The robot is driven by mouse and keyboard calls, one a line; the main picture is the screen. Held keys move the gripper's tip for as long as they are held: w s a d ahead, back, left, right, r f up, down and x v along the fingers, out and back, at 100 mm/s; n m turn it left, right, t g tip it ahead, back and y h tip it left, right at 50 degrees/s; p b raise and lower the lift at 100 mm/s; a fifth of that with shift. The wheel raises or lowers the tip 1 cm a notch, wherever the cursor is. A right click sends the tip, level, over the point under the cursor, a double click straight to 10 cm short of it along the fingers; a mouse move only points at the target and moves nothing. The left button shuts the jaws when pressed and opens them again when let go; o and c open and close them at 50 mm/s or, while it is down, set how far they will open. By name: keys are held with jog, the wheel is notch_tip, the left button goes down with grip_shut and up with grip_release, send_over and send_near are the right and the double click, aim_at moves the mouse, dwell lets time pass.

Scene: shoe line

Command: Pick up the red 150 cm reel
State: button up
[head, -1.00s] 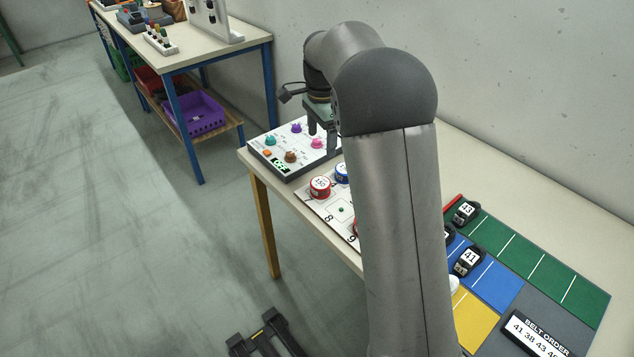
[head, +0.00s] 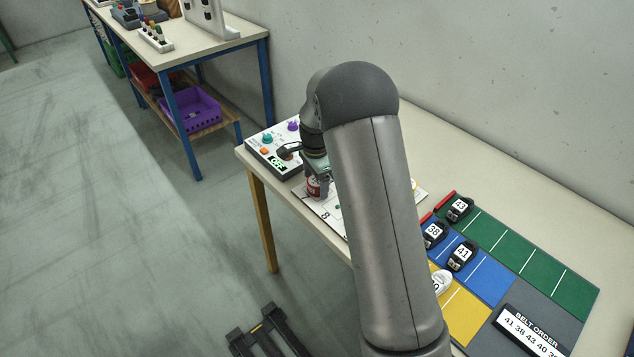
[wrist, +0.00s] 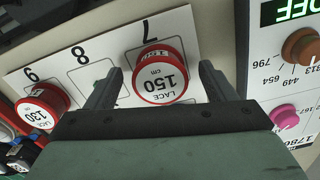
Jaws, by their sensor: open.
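The red 150 cm lace reel (wrist: 162,80) stands on a white numbered board (wrist: 85,55), at the cell marked 7 in the wrist view. My gripper (wrist: 158,80) is open, with one finger on each side of the reel in that view. I cannot tell whether the fingers touch it.
A red 130 reel (wrist: 42,106) stands on the board at cell 9. A control box with knobs (head: 272,150) sits beside the board. Shoes (head: 462,255) stand on a coloured mat to the right. My arm hides much of the table.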

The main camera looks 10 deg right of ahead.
jog(key=shift+f, duration=0.45)
jog(key=shift+c, duration=0.4)
jog(key=c, duration=1)
jog(key=shift+r, duration=0.1)
